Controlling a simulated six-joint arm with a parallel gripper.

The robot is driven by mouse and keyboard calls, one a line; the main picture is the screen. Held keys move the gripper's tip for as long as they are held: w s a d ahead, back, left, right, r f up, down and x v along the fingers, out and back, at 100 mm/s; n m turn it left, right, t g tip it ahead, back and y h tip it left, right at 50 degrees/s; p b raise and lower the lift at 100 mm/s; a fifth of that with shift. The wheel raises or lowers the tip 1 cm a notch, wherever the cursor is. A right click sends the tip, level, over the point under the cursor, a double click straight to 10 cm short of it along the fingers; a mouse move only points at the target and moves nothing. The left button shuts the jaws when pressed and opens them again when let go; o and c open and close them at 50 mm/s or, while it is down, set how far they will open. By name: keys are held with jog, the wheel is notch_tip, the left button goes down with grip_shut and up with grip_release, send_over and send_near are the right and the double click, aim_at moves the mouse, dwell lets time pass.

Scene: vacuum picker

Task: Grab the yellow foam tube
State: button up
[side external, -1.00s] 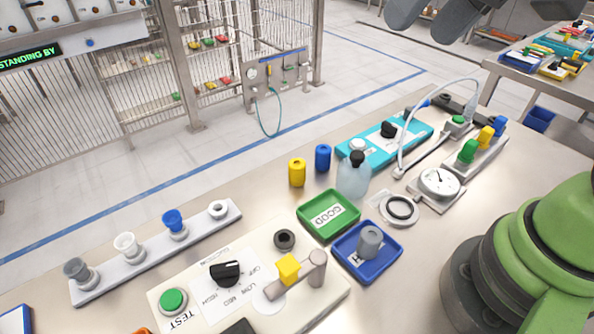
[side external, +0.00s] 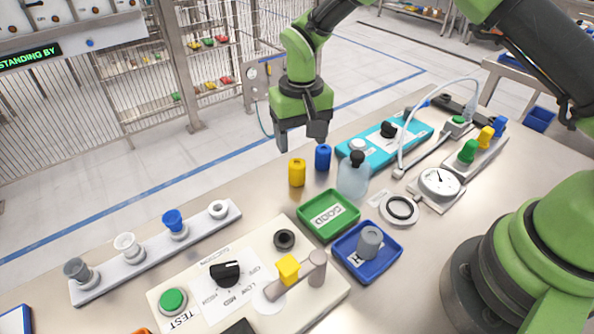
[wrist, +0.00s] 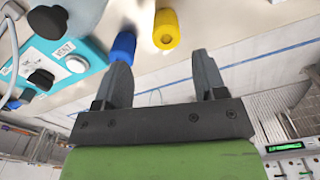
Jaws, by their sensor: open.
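The yellow foam tube (side external: 297,172) stands upright on the bench near its back edge, just left of a blue tube (side external: 323,157). In the wrist view the yellow tube (wrist: 166,30) shows beyond and between the fingers, and the blue tube (wrist: 123,46) is beside the left finger. My gripper (side external: 300,142) is open and empty, with its fingers pointing down above the two tubes. It does not appear to touch either tube; the exact gap is hard to tell.
A clear bottle with a dark cap (side external: 354,177) stands right of the blue tube. The green tray (side external: 345,223) and blue tray (side external: 372,273) lie in front. A teal device (side external: 412,130) is behind right. The bench left of the yellow tube is clear.

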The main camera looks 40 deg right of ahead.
aim_at(297, 163)
jog(key=f, duration=0.7)
jog(key=shift+w+a+f, duration=0.1)
jog(key=shift+a+f, duration=0.25)
jog(key=c, duration=1)
